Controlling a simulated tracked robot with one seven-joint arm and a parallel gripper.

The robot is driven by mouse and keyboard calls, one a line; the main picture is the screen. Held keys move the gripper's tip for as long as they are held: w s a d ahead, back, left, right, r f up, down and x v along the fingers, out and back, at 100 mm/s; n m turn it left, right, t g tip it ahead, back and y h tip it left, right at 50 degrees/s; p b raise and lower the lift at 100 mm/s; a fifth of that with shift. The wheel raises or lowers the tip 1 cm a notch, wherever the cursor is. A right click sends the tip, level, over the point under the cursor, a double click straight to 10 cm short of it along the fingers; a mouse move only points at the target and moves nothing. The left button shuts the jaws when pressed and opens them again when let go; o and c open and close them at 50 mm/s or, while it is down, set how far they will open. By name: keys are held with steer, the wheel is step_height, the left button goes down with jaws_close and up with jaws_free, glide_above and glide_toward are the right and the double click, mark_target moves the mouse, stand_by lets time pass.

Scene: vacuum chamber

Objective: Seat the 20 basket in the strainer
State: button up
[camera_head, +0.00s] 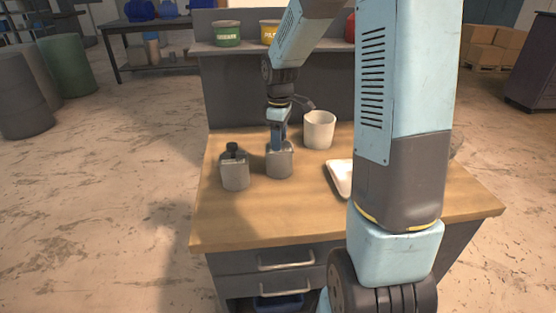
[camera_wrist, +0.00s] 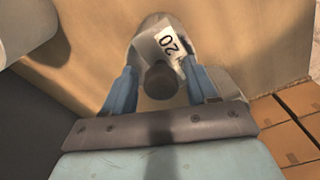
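A piece with a white tag reading 20 (camera_wrist: 172,42) and a dark round knob (camera_wrist: 160,81) shows in the wrist view. It is at the top of a grey metal body (camera_head: 279,163), which stands upright on the bench in the head view. I cannot tell how deep it sits. My gripper (camera_head: 278,142) points down over this body. In the wrist view my gripper (camera_wrist: 161,76) has one blue finger on each side of the knob, with small gaps visible. A second grey body (camera_head: 235,175) with a black knob on top stands to the left.
A white cup (camera_head: 319,131) stands behind and right of my gripper. A white tray (camera_head: 340,179) is partly hidden by my arm. A raised shelf (camera_head: 240,47) with cans runs along the back. The front left of the wooden bench (camera_head: 240,222) is clear.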

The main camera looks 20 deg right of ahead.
jaws_close()
stand_by(0.3)
steer(key=shift+r, duration=0.1)
stand_by(0.4)
